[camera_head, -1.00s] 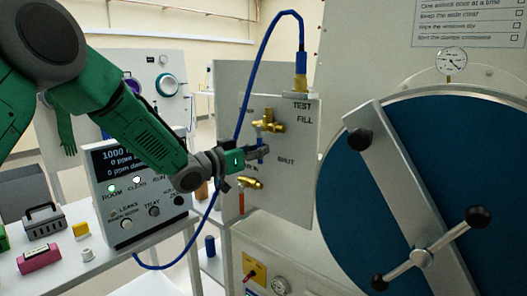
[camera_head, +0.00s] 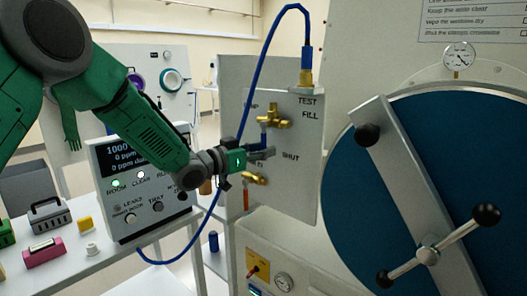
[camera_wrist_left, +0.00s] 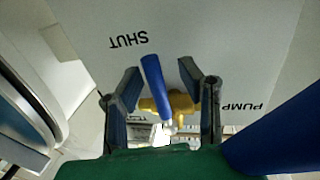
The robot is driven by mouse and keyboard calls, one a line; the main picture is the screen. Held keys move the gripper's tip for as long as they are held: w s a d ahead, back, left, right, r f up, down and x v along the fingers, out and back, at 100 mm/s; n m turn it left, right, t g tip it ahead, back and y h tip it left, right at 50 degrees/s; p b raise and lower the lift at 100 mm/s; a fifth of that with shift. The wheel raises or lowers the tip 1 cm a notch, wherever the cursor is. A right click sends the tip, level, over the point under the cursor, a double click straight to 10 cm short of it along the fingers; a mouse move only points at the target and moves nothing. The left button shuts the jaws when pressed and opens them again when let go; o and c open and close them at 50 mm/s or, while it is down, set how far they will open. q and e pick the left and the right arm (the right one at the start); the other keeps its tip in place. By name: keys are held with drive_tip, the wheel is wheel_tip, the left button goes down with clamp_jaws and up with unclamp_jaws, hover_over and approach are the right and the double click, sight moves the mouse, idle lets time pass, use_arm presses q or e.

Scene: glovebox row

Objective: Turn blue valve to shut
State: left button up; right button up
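The blue valve is a brass body (camera_head: 273,121) with a blue lever (camera_head: 263,141) on a pale panel (camera_head: 300,190). In the head view the lever hangs down from the brass body, its lower part hidden by my left gripper (camera_head: 262,155). In the left wrist view the blue lever (camera_wrist_left: 154,82) stands between the two spread fingers of my left gripper (camera_wrist_left: 164,98). I see gaps on both sides of it, so the gripper is open and not clamped on it. The word SHUT (camera_head: 290,156) is printed right of the lever. My right gripper is not in view.
A second brass valve (camera_head: 254,179) with a red-orange lever (camera_head: 246,200) sits just below the gripper. A blue hose (camera_head: 257,75) arches from the TEST fitting (camera_head: 306,70). A large blue round door (camera_head: 350,220) with a clamp bar stands right. A display box (camera_head: 140,190) stands left.

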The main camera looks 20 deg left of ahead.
use_arm(q)
drive_tip(key=shift+s+a+r, duration=0.1)
drive_tip(key=shift+s, duration=0.05)
drive_tip(key=v, duration=1.1)
drive_tip(key=shift+s+a+f, duration=0.25)
drive_tip(key=shift+a, duration=0.05)
drive_tip(key=shift+d, duration=0.1)
drive_tip(key=s+d+f+n+g+y+b, duration=0.15)
drive_tip(key=s+f, duration=0.25)
drive_tip(key=f, duration=0.6)
drive_tip(key=s+d+f+n+g+y, duration=0.1)
drive_tip(key=s+f+g+y, duration=0.2)
drive_tip(key=f, duration=0.8)
drive_tip(key=s+d+f+n+g+y+b, duration=0.15)
drive_tip(key=s+f, duration=0.35)
drive_tip(key=f, duration=0.5)
drive_tip(key=s+f+g+y, duration=0.1)
drive_tip(key=s+f+g, duration=0.2)
drive_tip(key=s, duration=0.6)
drive_tip(key=s+f+n+g+y+b, duration=0.1)
drive_tip(key=s+f+g, duration=0.2)
drive_tip(key=s+f, duration=0.4)
drive_tip(key=s+f+g+y, duration=0.1)
drive_tip(key=s+f, duration=0.4)
drive_tip(key=s, duration=0.6)
drive_tip(key=shift+a+f+n+g, duration=0.25)
drive_tip(key=shift+n+g, duration=0.05)
drive_tip(key=shift+g, duration=0.6)
